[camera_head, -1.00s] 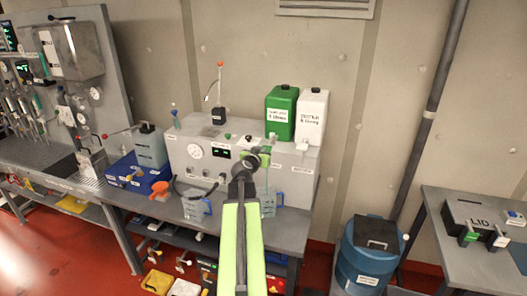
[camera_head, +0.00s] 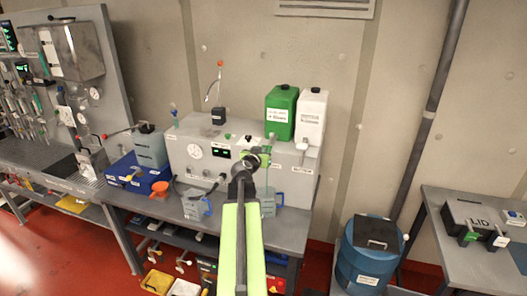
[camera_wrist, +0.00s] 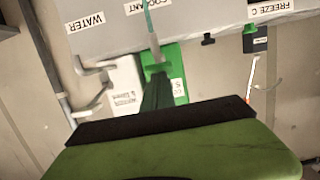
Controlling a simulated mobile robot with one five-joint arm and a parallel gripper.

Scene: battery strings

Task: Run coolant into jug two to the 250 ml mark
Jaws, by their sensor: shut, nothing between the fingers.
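Two clear measuring jugs with blue handles stand on the bench, a left jug (camera_head: 194,208) and a right jug (camera_head: 268,203) partly behind my arm. I cannot read their numbers or fill levels. A grey dispensing unit (camera_head: 178,152) stands behind them. In the wrist view a COOLANT label (camera_wrist: 128,8) shows upside down on a grey surface, beside a teal rod (camera_wrist: 151,22). My gripper (camera_head: 262,155) is shut and empty, in front of the unit's face and above the right jug. A green canister (camera_head: 281,112) and a white canister (camera_head: 311,118) stand on top.
A blue bin (camera_head: 150,180) and an orange funnel (camera_head: 160,188) are left of the jugs. A blue drum (camera_head: 368,260) stands on the floor at right. The bench's front right area is clear.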

